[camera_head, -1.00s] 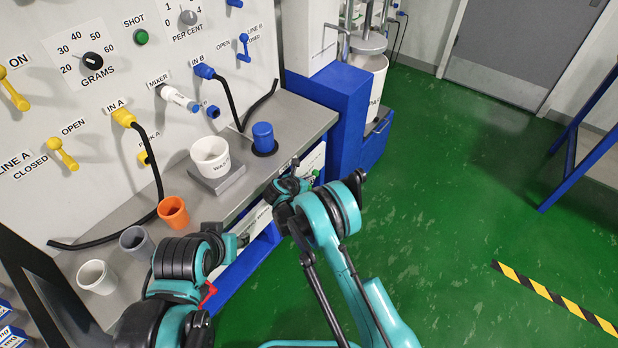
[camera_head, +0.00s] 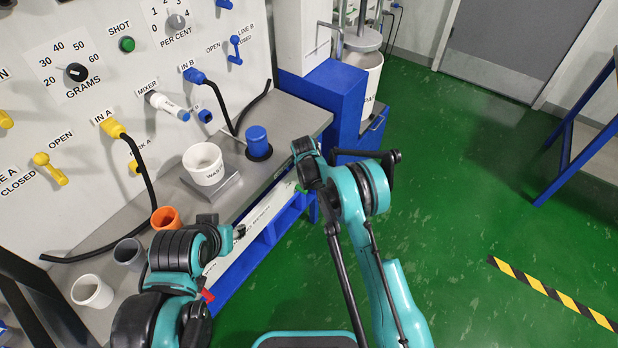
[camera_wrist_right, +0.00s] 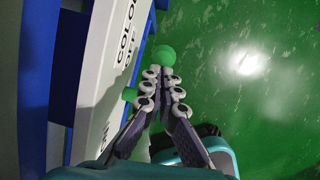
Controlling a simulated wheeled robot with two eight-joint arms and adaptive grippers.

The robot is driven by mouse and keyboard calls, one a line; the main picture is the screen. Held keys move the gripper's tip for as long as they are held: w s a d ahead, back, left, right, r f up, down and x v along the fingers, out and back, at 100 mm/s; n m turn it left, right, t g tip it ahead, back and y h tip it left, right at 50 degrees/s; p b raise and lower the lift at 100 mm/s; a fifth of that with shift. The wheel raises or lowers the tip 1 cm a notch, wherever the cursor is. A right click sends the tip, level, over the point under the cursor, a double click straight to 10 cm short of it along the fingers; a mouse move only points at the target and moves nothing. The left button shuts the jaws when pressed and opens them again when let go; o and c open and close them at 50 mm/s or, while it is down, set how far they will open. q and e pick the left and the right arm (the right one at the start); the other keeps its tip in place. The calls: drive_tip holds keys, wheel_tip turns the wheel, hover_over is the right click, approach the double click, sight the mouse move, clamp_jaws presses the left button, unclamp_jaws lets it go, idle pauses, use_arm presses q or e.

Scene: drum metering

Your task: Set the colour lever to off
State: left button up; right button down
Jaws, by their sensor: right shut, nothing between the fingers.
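The colour lever's round green knob (camera_wrist_right: 163,55) shows in the right wrist view, just beyond my right fingertips. A second green part (camera_wrist_right: 130,95) sits on the white panel beside the fingers, between the OFF and ON labels. The shaft between these parts is hidden, so I cannot tell the lever's exact setting. My right gripper (camera_wrist_right: 160,76) is shut and empty, its tips at or touching the knob.
The grey bench (camera_head: 285,118) carries a white cup (camera_head: 203,162) on a scale, a blue cup (camera_head: 257,139), an orange cup (camera_head: 165,217) and other cups at the left. A blue stand (camera_head: 345,90) is behind.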

drive_tip(key=shift+w+d+f+g, duration=0.15)
drive_tip(key=shift+w+d+g, duration=0.05)
drive_tip(key=shift+g, duration=0.1)
drive_tip(key=shift+w+d+f+g+y, duration=0.2)
drive_tip(key=shift+f+g+y, duration=0.1)
drive_tip(key=shift+g+y, duration=0.15)
drive_tip(key=shift+w+f+b, duration=0.15)
drive_tip(key=shift+b, duration=0.25)
drive_tip(key=shift+d+f, duration=0.1)
